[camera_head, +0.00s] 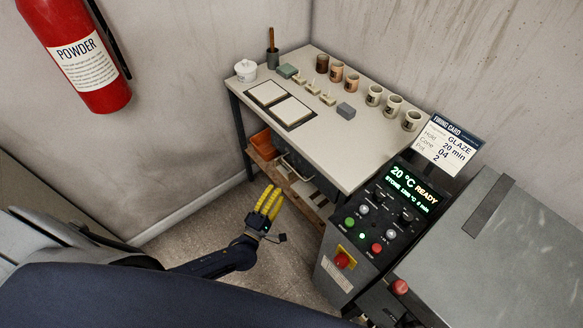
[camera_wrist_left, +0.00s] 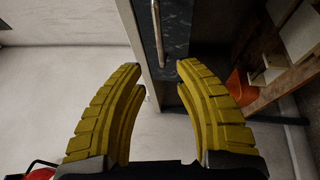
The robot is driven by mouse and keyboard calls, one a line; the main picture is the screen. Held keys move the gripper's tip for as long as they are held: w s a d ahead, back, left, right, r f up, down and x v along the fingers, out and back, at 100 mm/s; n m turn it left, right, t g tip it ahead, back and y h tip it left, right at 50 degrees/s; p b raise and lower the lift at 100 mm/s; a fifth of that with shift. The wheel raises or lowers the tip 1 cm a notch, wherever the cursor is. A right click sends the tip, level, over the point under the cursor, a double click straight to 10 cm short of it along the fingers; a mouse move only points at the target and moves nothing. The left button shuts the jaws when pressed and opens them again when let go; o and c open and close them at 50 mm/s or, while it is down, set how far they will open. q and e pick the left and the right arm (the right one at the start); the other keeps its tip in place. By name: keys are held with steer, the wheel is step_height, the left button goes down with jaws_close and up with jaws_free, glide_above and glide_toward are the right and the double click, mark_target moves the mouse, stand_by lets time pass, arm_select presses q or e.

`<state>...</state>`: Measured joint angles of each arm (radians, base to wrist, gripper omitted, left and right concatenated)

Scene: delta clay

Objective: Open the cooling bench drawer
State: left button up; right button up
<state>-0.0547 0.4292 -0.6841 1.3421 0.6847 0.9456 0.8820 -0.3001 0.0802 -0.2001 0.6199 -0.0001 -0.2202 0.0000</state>
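The cooling bench (camera_head: 350,155) stands against the back corner with a pale top. In the left wrist view its drawer front (camera_wrist_left: 176,30) is a dark speckled panel beside a pale edge, with a thin metal bar handle (camera_wrist_left: 158,35). My left gripper (camera_head: 272,198) is in front of the bench, below the top's height. In the wrist view its yellow fingers (camera_wrist_left: 160,75) are apart and empty. The handle lies ahead, lined up with the gap between the fingertips; I cannot tell how far off it is. The drawer looks shut. My right gripper is not in view.
A wooden shelf (camera_head: 262,165) with an orange bin (camera_head: 265,142) is under the bench. Several cups, two framed tiles and a lidded white jar (camera_head: 246,70) stand on top. A control panel (camera_head: 385,215) is at the right. The floor left of the gripper is clear.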

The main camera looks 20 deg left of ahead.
mark_target(291, 167)
arm_select(q)
steer(key=x, duration=1.1)
steer(key=shift+w, duration=0.3)
jaws_close()
